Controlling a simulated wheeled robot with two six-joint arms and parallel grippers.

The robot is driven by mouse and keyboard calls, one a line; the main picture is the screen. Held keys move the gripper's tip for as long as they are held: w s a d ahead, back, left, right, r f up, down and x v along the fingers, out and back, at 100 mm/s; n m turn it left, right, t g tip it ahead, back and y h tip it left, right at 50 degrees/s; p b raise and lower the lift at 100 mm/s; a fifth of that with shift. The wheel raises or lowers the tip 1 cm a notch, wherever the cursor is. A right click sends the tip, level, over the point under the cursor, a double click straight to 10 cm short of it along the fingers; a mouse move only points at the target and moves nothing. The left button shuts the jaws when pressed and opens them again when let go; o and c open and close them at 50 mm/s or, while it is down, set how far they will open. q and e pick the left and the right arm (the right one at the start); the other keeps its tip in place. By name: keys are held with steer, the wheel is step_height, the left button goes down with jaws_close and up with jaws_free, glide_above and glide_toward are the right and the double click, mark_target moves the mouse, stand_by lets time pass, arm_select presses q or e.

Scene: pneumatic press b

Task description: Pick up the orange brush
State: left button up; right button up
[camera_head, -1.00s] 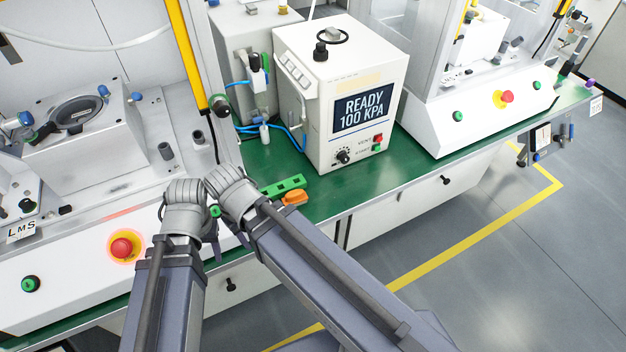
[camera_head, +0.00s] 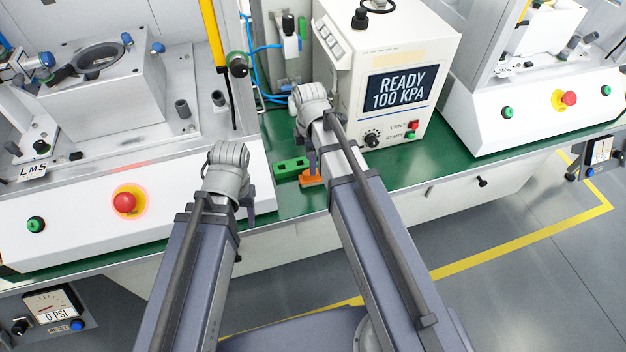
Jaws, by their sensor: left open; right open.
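The orange brush (camera_head: 312,181) lies on the green bench top near its front edge, in front of the white press box. Part of it is hidden by my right arm and gripper. My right gripper (camera_head: 311,160) hangs right above and at the brush, its jaws open; whether it touches the brush cannot be told. My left gripper (camera_head: 250,197) is open, largely hidden behind its own wrist, at the bench's front edge by the left machine, left of the brush and apart from it.
A green slotted block (camera_head: 291,168) lies just left of the brush. The white box reading "READY 100 KPA" (camera_head: 392,120) stands behind. A red button (camera_head: 125,202) sits on the left machine's sloped panel. Bare green bench (camera_head: 405,165) lies to the right.

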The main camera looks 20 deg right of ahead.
mark_target(313, 177)
steer(key=shift+w+d+f+n, duration=0.15)
steer(key=shift+w+d+n, duration=0.1)
steer(key=shift+d+n, duration=0.05)
step_height(313, 177, down, 8)
steer(key=b, duration=0.8)
steer(key=shift+w, duration=0.15)
jaws_close()
stand_by(0.3)
